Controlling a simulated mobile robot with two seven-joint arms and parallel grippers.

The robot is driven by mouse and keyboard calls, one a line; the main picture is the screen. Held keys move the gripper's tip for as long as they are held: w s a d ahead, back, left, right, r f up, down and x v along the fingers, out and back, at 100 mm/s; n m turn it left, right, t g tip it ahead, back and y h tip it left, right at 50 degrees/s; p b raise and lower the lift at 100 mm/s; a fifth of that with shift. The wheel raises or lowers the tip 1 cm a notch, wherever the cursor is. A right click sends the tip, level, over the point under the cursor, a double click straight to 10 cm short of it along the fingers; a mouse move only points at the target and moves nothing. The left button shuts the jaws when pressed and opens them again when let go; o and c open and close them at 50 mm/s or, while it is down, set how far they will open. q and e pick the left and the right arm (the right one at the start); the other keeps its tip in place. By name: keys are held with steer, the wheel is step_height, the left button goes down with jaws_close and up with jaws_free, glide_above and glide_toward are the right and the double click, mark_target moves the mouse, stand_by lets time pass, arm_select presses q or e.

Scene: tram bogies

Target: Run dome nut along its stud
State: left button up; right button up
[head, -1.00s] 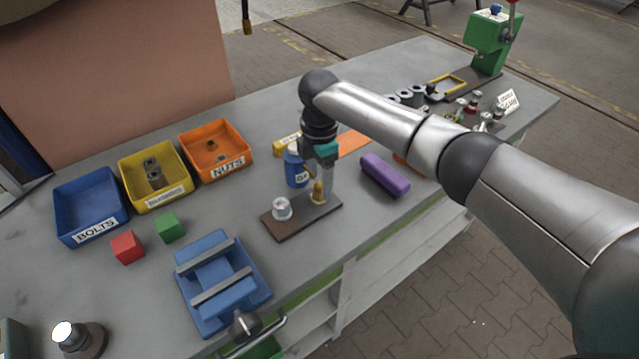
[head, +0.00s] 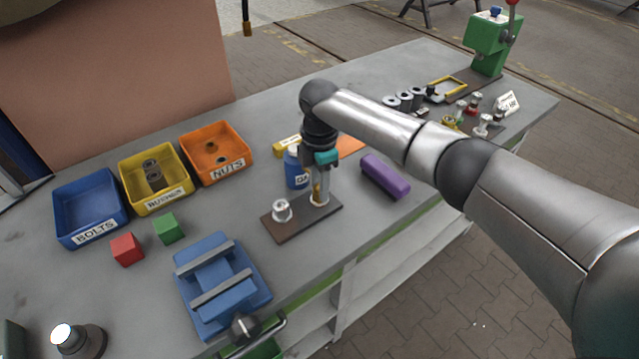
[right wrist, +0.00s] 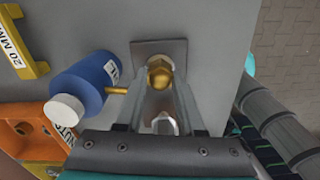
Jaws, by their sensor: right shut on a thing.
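A brown plate (head: 292,224) lies on the grey bench and carries two upright fittings. The brass dome nut (right wrist: 159,76) sits between the fingers of my right gripper (right wrist: 160,82) in the right wrist view. In the head view my right gripper (head: 319,192) points down over the plate's far right part, shut on the nut, of which only a bit of brass shows. The stud under the nut is hidden. A silver fitting (head: 282,210) stands at the plate's left end, apart from the gripper. My left gripper is not in view.
A blue bottle (head: 296,170) stands close behind the gripper; its brass-coloured spout (right wrist: 116,90) reaches near a finger. A purple block (head: 385,176) lies to the right. A blue vise (head: 222,280) and parts bins (head: 217,176) stand left. Bench in front of the plate is clear.

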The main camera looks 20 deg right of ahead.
jaws_close()
